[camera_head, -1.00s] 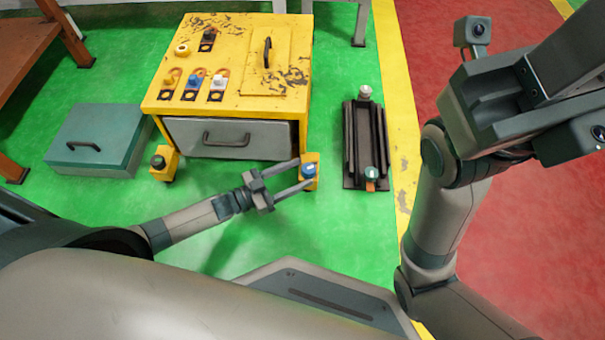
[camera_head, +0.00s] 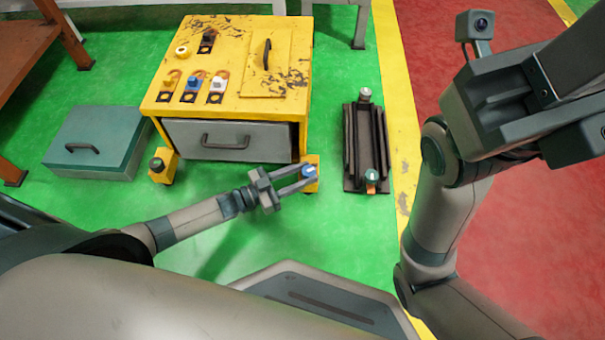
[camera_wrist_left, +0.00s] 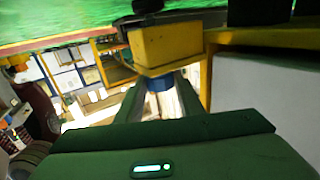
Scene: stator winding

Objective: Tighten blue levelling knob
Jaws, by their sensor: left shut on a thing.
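The blue levelling knob (camera_head: 309,171) sits on a yellow foot block (camera_head: 313,185) at the front right corner of the yellow machine cabinet (camera_head: 225,108). My left gripper (camera_head: 307,174) reaches in from the left and is shut on the blue knob. In the left wrist view the blue knob (camera_wrist_left: 158,84) shows between the two fingers, below the yellow block (camera_wrist_left: 167,48). My right arm stands raised at the right, over the red floor; its fingers are not visible.
A teal case (camera_head: 98,142) lies to the left. A dark rail fixture (camera_head: 366,148) stands to the right. Green floor in front is clear.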

